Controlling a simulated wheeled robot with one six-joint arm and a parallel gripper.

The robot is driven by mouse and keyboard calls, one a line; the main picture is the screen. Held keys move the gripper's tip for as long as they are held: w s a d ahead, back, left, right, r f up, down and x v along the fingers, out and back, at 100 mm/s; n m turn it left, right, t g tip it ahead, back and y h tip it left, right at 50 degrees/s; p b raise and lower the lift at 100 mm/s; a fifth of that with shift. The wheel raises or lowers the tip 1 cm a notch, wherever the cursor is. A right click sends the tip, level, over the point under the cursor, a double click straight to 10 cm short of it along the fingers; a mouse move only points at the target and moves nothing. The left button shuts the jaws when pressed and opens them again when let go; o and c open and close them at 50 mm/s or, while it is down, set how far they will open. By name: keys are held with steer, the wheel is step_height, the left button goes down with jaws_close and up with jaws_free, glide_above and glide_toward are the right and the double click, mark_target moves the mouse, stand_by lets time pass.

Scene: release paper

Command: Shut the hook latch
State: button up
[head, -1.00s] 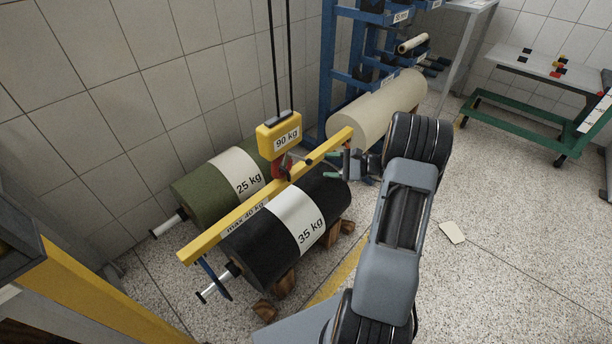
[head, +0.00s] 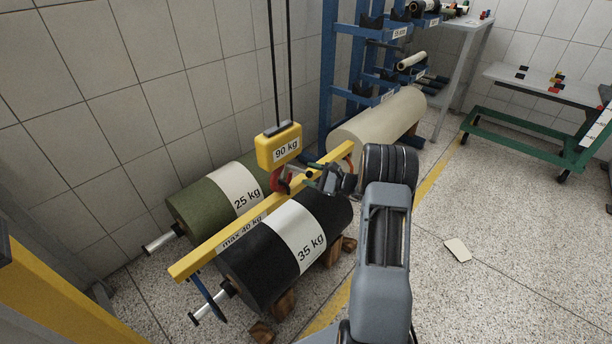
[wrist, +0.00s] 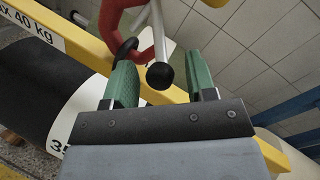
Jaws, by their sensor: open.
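The red hook (head: 279,183) hangs under the yellow 90 kg block (head: 279,146). It also shows at the top of the wrist view (wrist: 115,14), by a dark ring (wrist: 124,50) on the yellow lifting beam (head: 215,237). The hook's latch lever, a light rod with a black knob (wrist: 160,76), points down toward my gripper. My gripper (head: 311,172) is at the right of the hook, above the beam. In the wrist view its two green fingertips (wrist: 160,72) are apart, with the knob appearing between them. Contact and the latch's exact position cannot be told.
A black 35 kg roll (head: 265,277) lies under the beam, with a green 25 kg roll (head: 190,205) behind it. A cream roll (head: 375,130) and blue rack (head: 330,70) stand beyond. Open floor (head: 500,220) is at the right.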

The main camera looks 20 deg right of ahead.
steer(key=shift+x, duration=1.05)
jaws_close()
